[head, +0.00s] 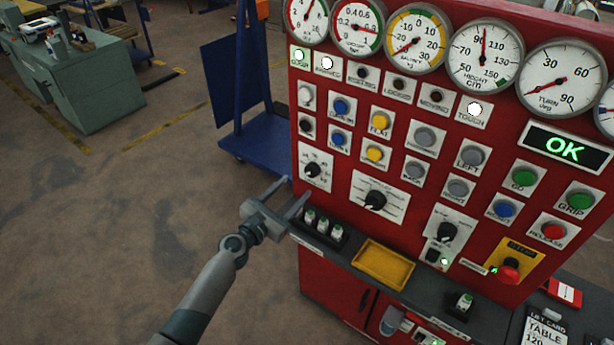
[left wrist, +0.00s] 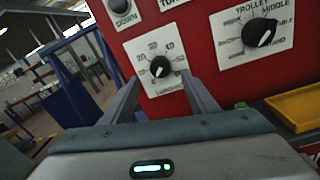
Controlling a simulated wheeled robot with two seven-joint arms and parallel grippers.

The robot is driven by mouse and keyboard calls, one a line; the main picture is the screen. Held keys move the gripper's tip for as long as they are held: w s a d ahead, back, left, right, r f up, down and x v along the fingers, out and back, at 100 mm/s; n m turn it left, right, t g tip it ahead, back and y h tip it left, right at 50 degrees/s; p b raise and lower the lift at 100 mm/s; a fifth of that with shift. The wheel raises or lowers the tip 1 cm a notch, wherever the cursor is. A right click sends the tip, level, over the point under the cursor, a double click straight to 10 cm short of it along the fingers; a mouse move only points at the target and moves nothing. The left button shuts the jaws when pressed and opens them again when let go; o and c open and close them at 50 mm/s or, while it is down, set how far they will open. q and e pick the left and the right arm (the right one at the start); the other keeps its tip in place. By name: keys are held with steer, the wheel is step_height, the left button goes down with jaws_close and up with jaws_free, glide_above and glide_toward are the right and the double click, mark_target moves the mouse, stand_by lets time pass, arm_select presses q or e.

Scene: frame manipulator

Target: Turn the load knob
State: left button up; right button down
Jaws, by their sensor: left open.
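The load knob (head: 312,170) is a small black dial with a white pointer mark on a white numbered plate, at the lower left of the red panel. It also shows in the left wrist view (left wrist: 160,67), with its label partly readable. My left gripper (head: 297,186) is open and empty, just in front of and below the knob. In the left wrist view its two fingers (left wrist: 161,82) point at the panel, one on each side of the knob in the picture. I cannot tell whether they touch it. My right gripper is not in view.
A larger black knob (head: 375,200) sits to the right, with another (head: 446,232) beyond. Below the panel, a ledge holds small green-topped items (head: 322,226) and a yellow tray (head: 383,265). A red emergency button (head: 508,271) is at right.

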mark_target(310, 173)
arm_select(q)
steer(key=b+x, duration=0.1)
steer(key=x, duration=0.7)
steer(key=c, duration=1.1)
steer(key=shift+o, duration=0.2)
steer(key=shift+b, duration=0.4)
